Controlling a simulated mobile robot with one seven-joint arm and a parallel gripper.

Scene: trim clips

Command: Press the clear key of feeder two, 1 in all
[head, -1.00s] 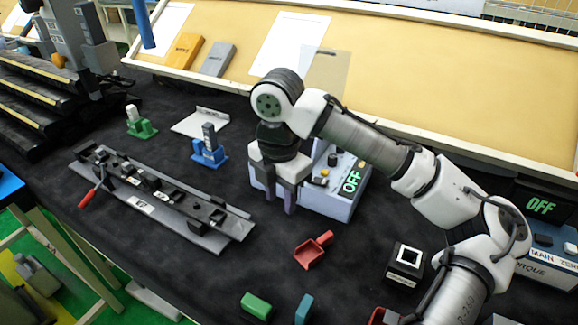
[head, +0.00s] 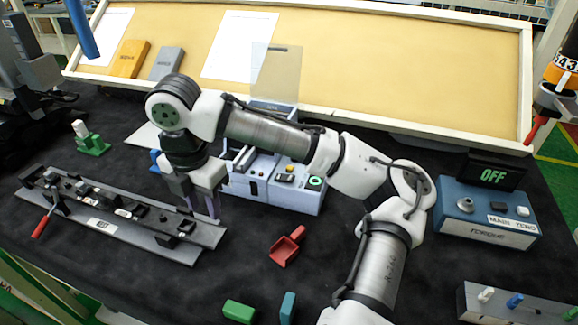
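A pale blue-white box (head: 290,199) stands at the middle of the table, partly behind my arm. I take it to be a feeder, but no number is readable on it. Its top carries a small yellow part (head: 290,168), a dark part and a green-lit display (head: 316,183). I cannot tell which part is the clear key. My gripper (head: 202,210) points down left of the box, apart from it. Its two fingers are spread with a gap and nothing shows between them.
A grey clip rail fixture (head: 110,225) lies left of my gripper. A red scoop (head: 286,247) lies in front of the box. A blue torque unit (head: 487,215) stands right, beside a black OFF display (head: 492,176). Green (head: 239,311) and teal blocks are in front.

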